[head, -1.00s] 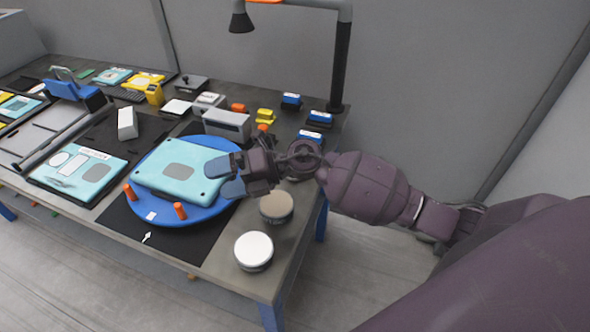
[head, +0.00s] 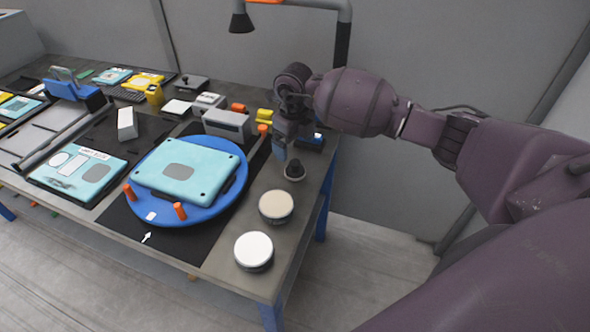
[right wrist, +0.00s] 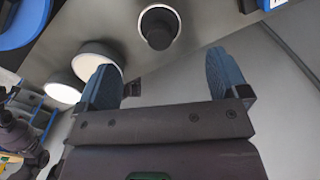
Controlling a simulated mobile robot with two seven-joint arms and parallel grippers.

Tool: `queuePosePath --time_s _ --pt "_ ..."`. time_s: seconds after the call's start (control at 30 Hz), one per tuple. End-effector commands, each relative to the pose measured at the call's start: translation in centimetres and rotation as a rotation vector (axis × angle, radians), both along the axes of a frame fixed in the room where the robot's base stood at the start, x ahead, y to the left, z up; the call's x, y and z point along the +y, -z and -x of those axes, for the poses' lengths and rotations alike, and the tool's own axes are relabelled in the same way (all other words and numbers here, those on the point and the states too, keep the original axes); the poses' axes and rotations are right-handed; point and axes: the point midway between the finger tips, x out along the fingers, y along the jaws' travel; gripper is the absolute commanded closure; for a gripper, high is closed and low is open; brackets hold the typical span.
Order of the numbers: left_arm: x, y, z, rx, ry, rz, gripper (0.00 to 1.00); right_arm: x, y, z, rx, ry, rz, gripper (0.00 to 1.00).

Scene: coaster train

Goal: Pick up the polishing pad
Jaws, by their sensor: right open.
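The polishing pad appears to be the small round piece with a black knob and pale rim (head: 294,171) on the right side of the table. My right gripper (head: 281,150) points down just behind and above it, open and empty. In the right wrist view, the black knob (right wrist: 159,28) stands beyond the open fingertips (right wrist: 161,75), roughly in line with the gap between them and apart from them. My left gripper is not in view.
A tan-topped round tin (head: 276,206) and a white-topped one (head: 254,250) stand in front of the knob. A teal laptop-like device (head: 205,174) lies on a blue turntable (head: 227,204) to the left. Blue-and-white boxes (head: 312,141) are close behind the gripper.

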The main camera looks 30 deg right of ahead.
Motion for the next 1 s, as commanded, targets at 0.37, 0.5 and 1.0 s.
queuePosePath --time_s 0.37,0.5,1.0 --pt "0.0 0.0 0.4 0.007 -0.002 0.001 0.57 0.1 3.7 0.1 0.001 -0.001 -0.004 0.07" --pt "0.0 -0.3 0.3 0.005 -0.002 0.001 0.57 0.0 5.1 0.3 0.003 0.001 -0.004 0.07" --pt "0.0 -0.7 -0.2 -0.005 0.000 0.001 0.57 0.0 8.4 0.3 0.000 -0.001 -0.003 0.09"
